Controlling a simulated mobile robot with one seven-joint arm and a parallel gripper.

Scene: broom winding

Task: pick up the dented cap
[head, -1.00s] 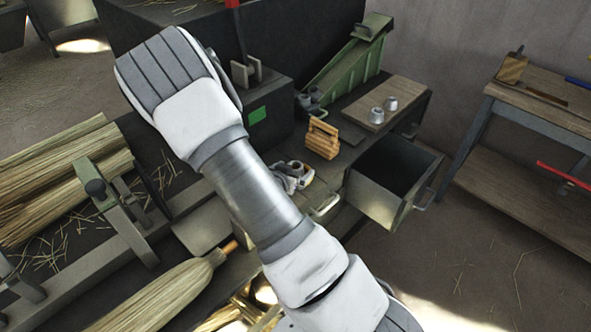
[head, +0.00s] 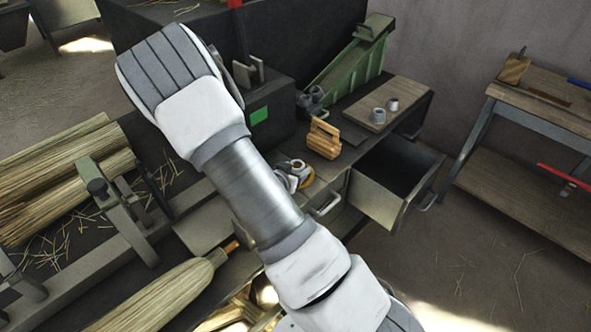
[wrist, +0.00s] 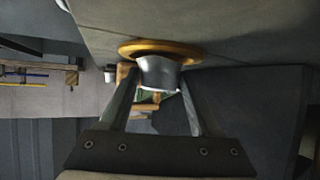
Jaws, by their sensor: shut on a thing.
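A silver, flared metal cap (wrist: 158,73) shows in the wrist view between the fingertips of my gripper (wrist: 160,82). My gripper is shut on it. The cap's wide end is against a round orange-brown disc (wrist: 160,48); I cannot tell whether they touch. No dent can be made out on the side that shows. In the head view my forearm hides most of my gripper, and part of the orange disc (head: 306,178) shows beside it. Two other grey caps (head: 378,115) (head: 393,104) stand on a wooden board at the back right.
A wooden block-like object (head: 323,140) stands near my gripper. An open drawer (head: 392,190) juts out to the right. A green ramp-like tray (head: 348,68) stands behind. Broom bundles (head: 65,180) lie at left. A side table (head: 540,105) is at far right.

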